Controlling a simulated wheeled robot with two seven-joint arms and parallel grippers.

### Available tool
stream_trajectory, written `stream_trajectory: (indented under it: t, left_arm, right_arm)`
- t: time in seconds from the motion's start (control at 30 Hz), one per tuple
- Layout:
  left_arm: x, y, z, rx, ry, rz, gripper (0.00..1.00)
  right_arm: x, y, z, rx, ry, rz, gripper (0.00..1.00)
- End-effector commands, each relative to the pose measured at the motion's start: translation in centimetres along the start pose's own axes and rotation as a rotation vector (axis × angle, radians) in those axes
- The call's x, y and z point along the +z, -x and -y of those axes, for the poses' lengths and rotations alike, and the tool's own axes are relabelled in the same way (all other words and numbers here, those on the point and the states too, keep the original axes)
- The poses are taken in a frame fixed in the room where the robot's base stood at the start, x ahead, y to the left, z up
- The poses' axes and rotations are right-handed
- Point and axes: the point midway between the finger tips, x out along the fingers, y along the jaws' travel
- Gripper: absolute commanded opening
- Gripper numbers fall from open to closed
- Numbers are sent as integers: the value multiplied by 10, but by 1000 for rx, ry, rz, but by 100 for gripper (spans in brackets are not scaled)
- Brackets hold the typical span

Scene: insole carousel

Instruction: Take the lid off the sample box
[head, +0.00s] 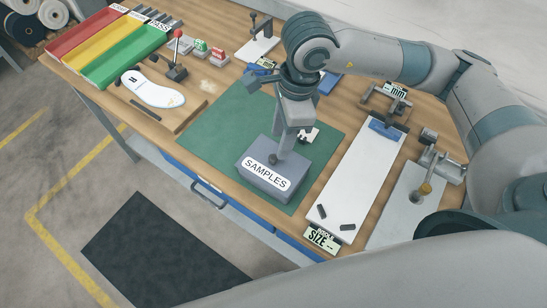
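The grey sample box (258,185) sits near the front edge of the green mat, with a white SAMPLES label on its front. Its grey lid (262,160) appears to be on the box, lying level. My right gripper (283,154) comes down from above, with its fingertips at the top of the lid, left of its right edge. The fingers hide the spot where they meet the lid, so any knob or grip there is not visible. I cannot tell whether they are closed on it. My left gripper is not in view.
The green mat (215,128) is clear to the left of the box. A white insole (153,89) lies on a board at the left, near red, yellow and green trays (122,55). A white measuring board (358,170) stands right of the mat. A small light object (309,135) lies behind the box.

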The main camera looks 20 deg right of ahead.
Motion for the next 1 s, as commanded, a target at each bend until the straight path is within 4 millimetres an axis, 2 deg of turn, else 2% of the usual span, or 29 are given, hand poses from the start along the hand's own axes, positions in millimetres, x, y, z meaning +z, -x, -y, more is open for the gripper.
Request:
stream_trajectory:
  t: [0.17,0.5,0.67,1.0]
  left_arm:
    - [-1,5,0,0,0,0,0]
    - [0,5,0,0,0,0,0]
    - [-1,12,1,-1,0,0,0]
    - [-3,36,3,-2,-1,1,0]
  right_arm:
    - [0,-12,0,1,1,-1,39]
    - [0,-13,0,-1,1,0,39]
    - [2,-17,-1,2,0,0,39]
    - [5,-53,-2,3,-1,-1,39]
